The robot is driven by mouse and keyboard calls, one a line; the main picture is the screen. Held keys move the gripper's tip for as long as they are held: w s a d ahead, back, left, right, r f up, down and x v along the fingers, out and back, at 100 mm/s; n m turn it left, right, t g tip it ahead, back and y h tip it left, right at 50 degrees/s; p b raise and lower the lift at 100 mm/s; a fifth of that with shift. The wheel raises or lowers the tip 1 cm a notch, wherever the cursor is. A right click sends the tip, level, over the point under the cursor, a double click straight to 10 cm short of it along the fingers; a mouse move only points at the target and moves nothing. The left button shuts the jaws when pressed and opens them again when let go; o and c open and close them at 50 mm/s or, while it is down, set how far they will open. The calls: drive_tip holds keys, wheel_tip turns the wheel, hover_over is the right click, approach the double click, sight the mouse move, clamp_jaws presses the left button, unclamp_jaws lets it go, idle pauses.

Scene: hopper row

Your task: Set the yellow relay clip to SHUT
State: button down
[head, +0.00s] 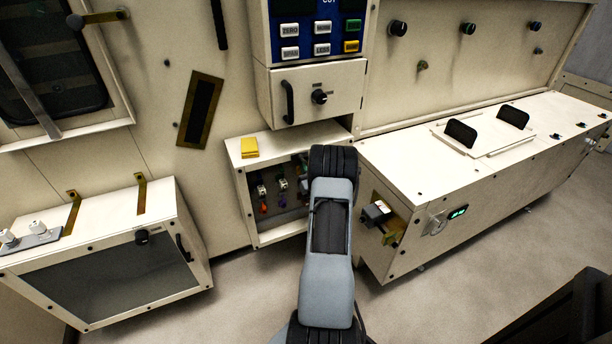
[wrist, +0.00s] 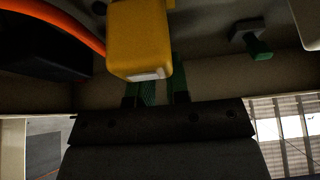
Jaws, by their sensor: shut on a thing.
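A yellow block (wrist: 140,38), which I take to be the yellow relay clip, is large and close in the wrist view, with a pale patch on its lower edge. My gripper's narrow green fingers (wrist: 163,92) reach up to it and are shut on it; the block covers their tips. In the head view my arm hides the gripper and the clip. The arm reaches into the open relay box (head: 285,231), where several small clips with coloured tabs show to the left of it. The SHUT marking cannot be read.
A drawer with a handle and knob (head: 319,97) is above. A long cabinet (head: 440,165) stands close on the right. In the wrist view an orange cable (wrist: 60,20) and a green-tabbed clip (wrist: 258,45) flank the yellow block.

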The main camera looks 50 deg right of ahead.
drive_tip(key=shift+f+t+b, duration=0.2)
drive_tip(key=shift+t+b, duration=0.3)
drive_tip(key=shift+b, duration=0.3)
drive_tip(key=c, duration=1.1)
unclamp_jaws()
drive_tip(key=b+v, duration=0.7)
drive_tip(key=v, duration=0.6)
drive_tip(key=shift+s+a+f, duration=0.2)
drive_tip(key=shift+f, duration=0.1)
